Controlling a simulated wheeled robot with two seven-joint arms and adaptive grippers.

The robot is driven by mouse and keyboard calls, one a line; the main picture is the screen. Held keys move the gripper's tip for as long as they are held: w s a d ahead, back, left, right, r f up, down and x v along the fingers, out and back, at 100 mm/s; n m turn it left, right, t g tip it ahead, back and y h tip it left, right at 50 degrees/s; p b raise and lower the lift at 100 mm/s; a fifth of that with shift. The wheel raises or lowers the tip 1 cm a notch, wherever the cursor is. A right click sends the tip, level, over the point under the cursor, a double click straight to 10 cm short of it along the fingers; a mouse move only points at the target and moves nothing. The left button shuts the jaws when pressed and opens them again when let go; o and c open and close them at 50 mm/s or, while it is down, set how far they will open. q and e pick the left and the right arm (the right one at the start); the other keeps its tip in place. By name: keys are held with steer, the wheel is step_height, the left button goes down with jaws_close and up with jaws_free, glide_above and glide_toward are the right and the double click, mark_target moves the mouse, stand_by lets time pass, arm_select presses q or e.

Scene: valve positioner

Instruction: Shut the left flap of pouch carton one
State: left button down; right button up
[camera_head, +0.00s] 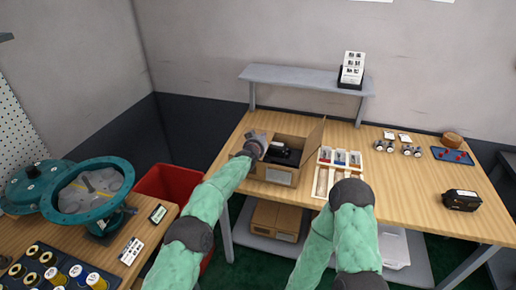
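An open cardboard carton (279,175) stands on the wooden table, with dark items inside. Its right flap (314,142) stands up, tilted outward. I cannot clearly make out the left flap; my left gripper and wrist cover that side. My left gripper (258,141) is at the upper left edge of the carton, touching or very close to it; its fingers are too small to read. My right arm reaches up to just right of the carton's front, over a parts tray; its gripper is hidden behind my wrist.
A divided tray (324,182) with small parts is right of the carton. A grey raised shelf (300,77) with a card holder (351,69) stands behind. A black device (461,200) and a blue mat (453,156) lie at right. The table's middle right is clear.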

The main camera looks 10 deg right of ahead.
arm_select(q)
steer(key=shift+s+b, duration=0.35)
steer(key=shift+s, duration=0.3)
steer(key=shift+b+v, duration=0.5)
steer(key=shift+v, duration=2)
steer(key=s+a+f+n+g+y, duration=0.1)
steer(key=s+a+f+g, duration=0.1)
steer(key=s+a+f, duration=0.6)
steer(key=s+a+f+n+g+y, duration=0.1)
steer(key=s+a+f+n+g, duration=0.3)
steer(key=f, duration=0.9)
steer(key=s+a+f+m+y, duration=0.1)
steer(key=s+a+f, duration=0.3)
steer(key=a+f, duration=0.5)
steer(key=s+a+f+n+g, duration=0.1)
steer(key=s+a+f+g, duration=0.15)
steer(key=s+f, duration=0.45)
steer(key=s+a+f+n+g, duration=0.2)
steer(key=s+a+f, duration=0.15)
steer(key=s, duration=0.75)
steer(key=s+a+n+g, duration=0.1)
steer(key=s+a+g, duration=0.1)
steer(key=s, duration=1.4)
steer(key=shift+s+a+n, duration=0.2)
steer(key=shift+s+n, duration=0.05)
steer(key=shift+n, duration=0.05)
